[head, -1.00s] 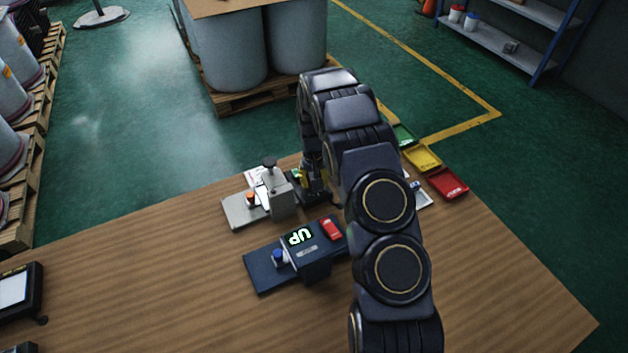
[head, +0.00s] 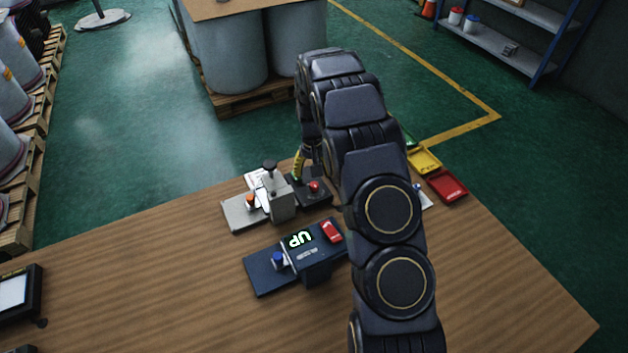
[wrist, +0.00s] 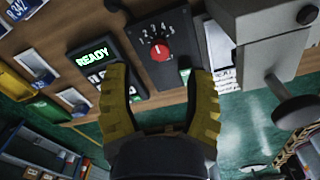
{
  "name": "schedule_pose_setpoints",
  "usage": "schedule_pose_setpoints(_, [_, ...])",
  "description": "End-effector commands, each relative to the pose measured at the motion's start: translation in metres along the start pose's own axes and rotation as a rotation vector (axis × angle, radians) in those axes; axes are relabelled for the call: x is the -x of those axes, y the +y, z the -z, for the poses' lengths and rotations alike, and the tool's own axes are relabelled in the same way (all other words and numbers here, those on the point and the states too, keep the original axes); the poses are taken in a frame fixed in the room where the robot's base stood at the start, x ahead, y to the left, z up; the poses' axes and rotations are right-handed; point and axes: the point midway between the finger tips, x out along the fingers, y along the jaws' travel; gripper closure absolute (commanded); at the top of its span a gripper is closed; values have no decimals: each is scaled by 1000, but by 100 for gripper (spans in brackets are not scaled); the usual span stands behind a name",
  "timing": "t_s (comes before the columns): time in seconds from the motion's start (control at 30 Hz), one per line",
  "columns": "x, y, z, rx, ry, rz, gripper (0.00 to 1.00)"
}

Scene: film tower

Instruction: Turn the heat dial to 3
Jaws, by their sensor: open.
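The heat dial is a red round knob (wrist: 160,50) on a dark panel (wrist: 180,75), with white numbers 1 to 5 arced around it in the wrist view. Its pale pointer mark is too small to read surely. In the head view the knob (head: 314,186) sits on a small black box (head: 316,200) near the table's far edge. My gripper (wrist: 161,72) is open and empty. Its yellow fingers are apart, with the knob framed between them but not visibly touched. One yellow finger (head: 298,165) shows in the head view, behind and above the box; the other is hidden.
A grey device with a lever (head: 280,198) stands just left of the dial box. A dark blue device (head: 310,262) is nearer. A black unit reading READY (wrist: 93,58) is beside the dial panel. Coloured trays (head: 446,186) sit right.

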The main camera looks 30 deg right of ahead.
Motion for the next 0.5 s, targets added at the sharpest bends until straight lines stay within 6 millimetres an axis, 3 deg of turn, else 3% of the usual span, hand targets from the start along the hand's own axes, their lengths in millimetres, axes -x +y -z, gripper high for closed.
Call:
schedule_pose_setpoints(0.1, [29,0,1,1,6,1,46])
schedule_pose_setpoints(0.23, [53,0,1,0,5,1,46])
schedule_pose_setpoints(0.5, [68,0,0,0,0,0,46])
